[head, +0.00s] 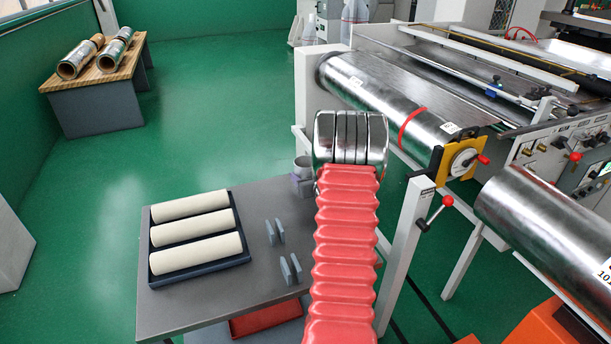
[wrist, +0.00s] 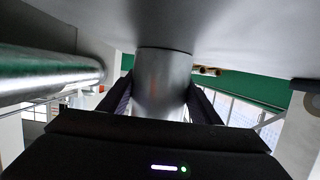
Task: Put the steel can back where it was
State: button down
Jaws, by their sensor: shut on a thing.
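The steel can (head: 303,166) is a small plain grey cylinder at the far right corner of the grey table in the head view. My gripper (head: 300,186) is there too, mostly hidden behind my red ribbed arm. In the wrist view the can (wrist: 162,85) fills the space between the two dark fingers of my gripper (wrist: 165,100), which is shut on it. One end of the can meets or nearly meets a grey surface at the top of that view. I cannot tell whether they touch.
The grey table (head: 200,303) bears a dark tray (head: 157,283) of several cream rolls and small grey upright plates (head: 291,270). A machine with steel rollers (head: 385,100) stands close on the right. A wooden-topped stand (head: 104,75) with foil rolls is far left.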

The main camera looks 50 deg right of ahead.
jog(key=c, duration=0.6)
grip_release()
jog(key=v, duration=1.2)
jog(key=shift+r, duration=0.1)
dwell(0.4)
